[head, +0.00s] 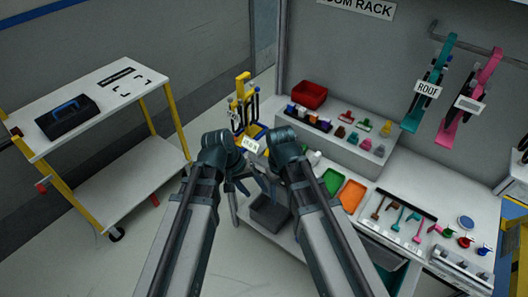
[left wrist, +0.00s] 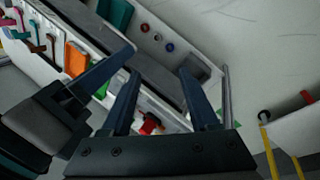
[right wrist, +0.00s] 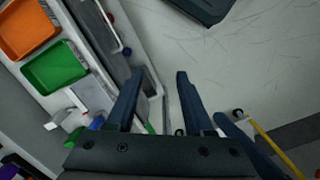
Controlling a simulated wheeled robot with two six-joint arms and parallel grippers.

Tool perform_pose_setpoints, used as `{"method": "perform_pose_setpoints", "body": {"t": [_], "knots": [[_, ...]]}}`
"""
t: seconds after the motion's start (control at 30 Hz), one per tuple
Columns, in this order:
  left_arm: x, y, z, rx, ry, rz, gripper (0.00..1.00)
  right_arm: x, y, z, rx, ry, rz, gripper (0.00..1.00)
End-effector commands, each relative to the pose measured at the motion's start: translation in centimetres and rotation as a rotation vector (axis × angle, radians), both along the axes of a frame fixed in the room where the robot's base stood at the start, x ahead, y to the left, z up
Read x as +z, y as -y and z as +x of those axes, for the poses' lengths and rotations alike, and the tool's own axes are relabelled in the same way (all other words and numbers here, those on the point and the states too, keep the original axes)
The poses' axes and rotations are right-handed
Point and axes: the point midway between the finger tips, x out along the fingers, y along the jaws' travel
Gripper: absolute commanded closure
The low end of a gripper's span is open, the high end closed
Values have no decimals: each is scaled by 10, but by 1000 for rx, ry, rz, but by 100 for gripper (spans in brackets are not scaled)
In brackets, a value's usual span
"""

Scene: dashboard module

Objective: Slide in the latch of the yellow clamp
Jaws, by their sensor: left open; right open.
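A yellow upright piece with blue and dark parts (head: 243,88) stands beyond my arms in the head view, at the left end of the work counter. It looks like the yellow clamp, but its latch is too small to make out. My left gripper (left wrist: 159,74) is open and empty in the left wrist view. My right gripper (right wrist: 160,72) is open and empty in the right wrist view. Both hang close together in front of the yellow piece, apart from it. Their fingers are largely hidden behind my wrists in the head view. Neither wrist view shows the clamp.
The counter on the right holds a green tray (head: 331,181), an orange tray (head: 351,195) and several small tools. A red bin (head: 309,95) stands on the raised shelf. A yellow-legged cart with a dark toolbox (head: 68,117) stands left. Open floor lies between.

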Motion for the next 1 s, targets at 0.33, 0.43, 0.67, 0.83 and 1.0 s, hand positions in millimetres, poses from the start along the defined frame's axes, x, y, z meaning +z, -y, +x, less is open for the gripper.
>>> {"method": "perform_pose_setpoints", "body": {"t": [0.33, 0.43, 0.67, 0.83, 1.0], "knots": [[-17, -41, 98, 418, 31, -506, 39, -81, 12, -44, -56, 53, -42, 48], [-10, -60, 119, 511, 42, -629, 39, -95, 14, -52, -69, 64, -49, 48], [4, -80, 136, 597, 55, -751, 39, -103, 17, -58, -82, 77, -57, 48], [3, -77, 138, 597, 54, -754, 39, -104, 16, -57, -81, 77, -56, 48], [-10, -59, 147, 593, 53, -752, 39, -117, 16, -57, -81, 76, -57, 48]]}}
